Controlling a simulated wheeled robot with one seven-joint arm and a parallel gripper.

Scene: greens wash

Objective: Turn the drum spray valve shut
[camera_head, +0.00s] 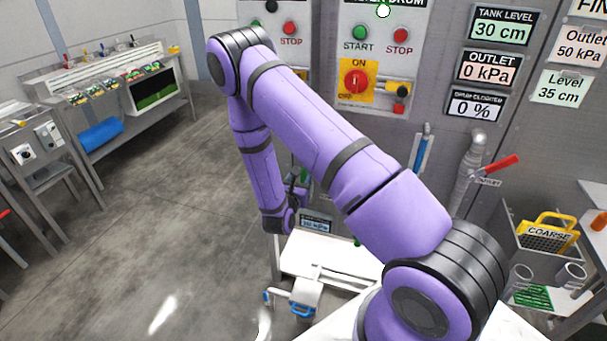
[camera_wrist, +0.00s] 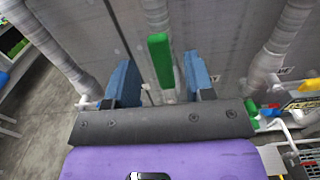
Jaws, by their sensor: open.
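In the wrist view, a green lever handle (camera_wrist: 160,60) stands out in front of the grey panel and lies between the two blue fingers of my gripper (camera_wrist: 160,78). I take it for the drum spray valve's handle, but no label on it is readable. The fingers are apart, with a visible gap on either side of the handle. I cannot tell how deep the handle reaches between them. In the head view, my purple arm hides most of the gripper and the valve; only dark gripper parts (camera_head: 297,190) show beside the wrist.
A red-handled outlet lever (camera_head: 500,166) sits on a pipe at the right. The panel carries a red rotary switch (camera_head: 356,82) marked ON and a display (camera_head: 481,68) reading outlet 0 kPa. A white table (camera_head: 330,255) stands below. Open floor (camera_head: 170,210) lies left.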

